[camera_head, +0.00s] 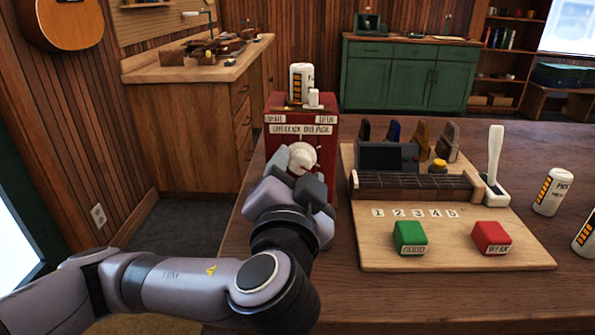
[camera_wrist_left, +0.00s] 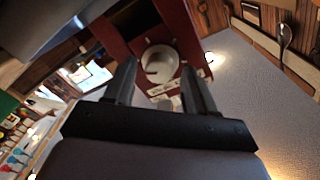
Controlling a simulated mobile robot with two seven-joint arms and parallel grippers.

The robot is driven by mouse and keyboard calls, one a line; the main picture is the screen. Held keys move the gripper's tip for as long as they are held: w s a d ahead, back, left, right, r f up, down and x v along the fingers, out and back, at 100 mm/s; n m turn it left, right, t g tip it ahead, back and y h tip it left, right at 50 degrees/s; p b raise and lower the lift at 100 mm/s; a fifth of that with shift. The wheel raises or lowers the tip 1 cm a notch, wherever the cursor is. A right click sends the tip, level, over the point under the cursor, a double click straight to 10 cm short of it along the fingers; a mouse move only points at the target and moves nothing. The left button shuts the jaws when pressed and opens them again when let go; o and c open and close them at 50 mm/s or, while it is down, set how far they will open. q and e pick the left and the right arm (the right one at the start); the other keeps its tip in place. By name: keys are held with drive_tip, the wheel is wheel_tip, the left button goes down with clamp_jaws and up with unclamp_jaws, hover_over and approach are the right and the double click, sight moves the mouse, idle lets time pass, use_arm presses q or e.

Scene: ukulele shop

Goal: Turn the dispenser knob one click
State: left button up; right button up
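The red dispenser (camera_head: 325,160) stands on the table left of the wooden board, with small white labels on its upper front; the right one reads OPEN. A white bottle-like container sits on top. The pale round knob (camera_head: 301,156) is on its front. In the left wrist view the knob (camera_wrist_left: 160,63) shows between and beyond the fingertips. My left gripper (camera_head: 299,174) is in front of the knob and hides its lower part. In the wrist view this gripper (camera_wrist_left: 157,78) is open, one finger to each side of the knob; contact cannot be told. My right gripper is not in view.
The wooden board (camera_head: 395,250) to the right holds a fretted neck, a green block (camera_head: 410,237), a red block (camera_head: 491,238) and a white-handled lever (camera_head: 494,160). A white canister (camera_head: 552,191) stands further right. Bare tabletop lies between dispenser and board.

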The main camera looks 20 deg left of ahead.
use_arm(q)
drive_tip(key=c, duration=0.8)
drive_tip(key=shift+r+m+p, duration=0.1)
drive_tip(key=shift+m+p, duration=0.6)
drive_tip(key=m+p, duration=0.3)
drive_tip(key=shift+r, duration=0.2)
drive_tip(key=m+p, duration=0.4)
drive_tip(key=p, duration=0.1)
drive_tip(key=shift+g, duration=0.3)
drive_tip(key=shift+f+m+y+p, duration=0.1)
drive_tip(key=shift+m+y+p, duration=0.2)
drive_tip(key=shift+m+p, duration=1.05)
